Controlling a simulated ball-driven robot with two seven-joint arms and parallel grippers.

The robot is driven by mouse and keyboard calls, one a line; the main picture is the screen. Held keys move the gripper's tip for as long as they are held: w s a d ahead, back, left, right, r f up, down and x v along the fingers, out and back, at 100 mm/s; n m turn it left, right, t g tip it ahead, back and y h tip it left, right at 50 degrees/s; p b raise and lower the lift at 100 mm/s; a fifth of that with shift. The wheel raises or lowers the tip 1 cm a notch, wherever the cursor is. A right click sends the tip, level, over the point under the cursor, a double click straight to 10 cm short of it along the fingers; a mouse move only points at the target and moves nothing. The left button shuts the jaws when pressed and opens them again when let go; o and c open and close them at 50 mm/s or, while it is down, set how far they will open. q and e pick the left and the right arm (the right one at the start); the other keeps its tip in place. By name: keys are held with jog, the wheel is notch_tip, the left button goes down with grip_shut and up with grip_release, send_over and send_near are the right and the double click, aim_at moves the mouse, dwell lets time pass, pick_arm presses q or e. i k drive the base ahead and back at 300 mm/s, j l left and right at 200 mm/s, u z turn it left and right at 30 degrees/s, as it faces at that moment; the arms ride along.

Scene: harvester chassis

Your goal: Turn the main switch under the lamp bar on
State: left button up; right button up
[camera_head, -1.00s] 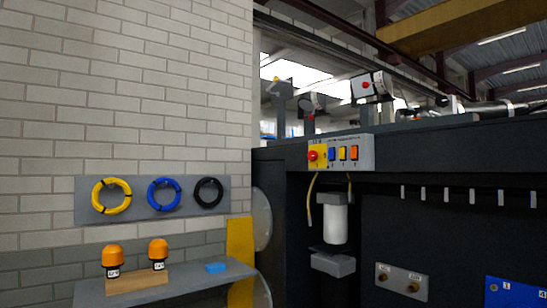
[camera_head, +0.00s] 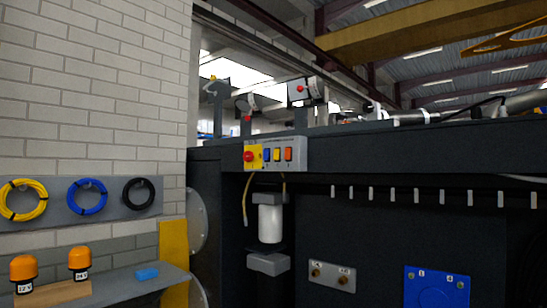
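The main switch (camera_head: 249,156) is a red rotary knob on a yellow plate, at the left end of a grey switch panel (camera_head: 298,142) on the dark chassis. Its exact knob angle is too small to tell. To its right on the panel are a blue, a yellow and an orange rocker switch. Lamps stand above on the top of the chassis, one of them a box lamp (camera_head: 306,90) with a red spot. Neither of my grippers shows in the head view.
A brick wall on the left carries yellow, blue and black cable coils (camera_head: 88,196). Below, a grey shelf (camera_head: 125,285) holds two orange beacons and a blue block. A white filter (camera_head: 270,222) hangs below the panel. A blue plate (camera_head: 436,288) is at lower right.

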aim_at(248, 156)
jog(key=i+z, duration=0.15)
jog(key=i, duration=0.45)
jog(key=i+j+z, duration=0.15)
jog(key=i, duration=0.4)
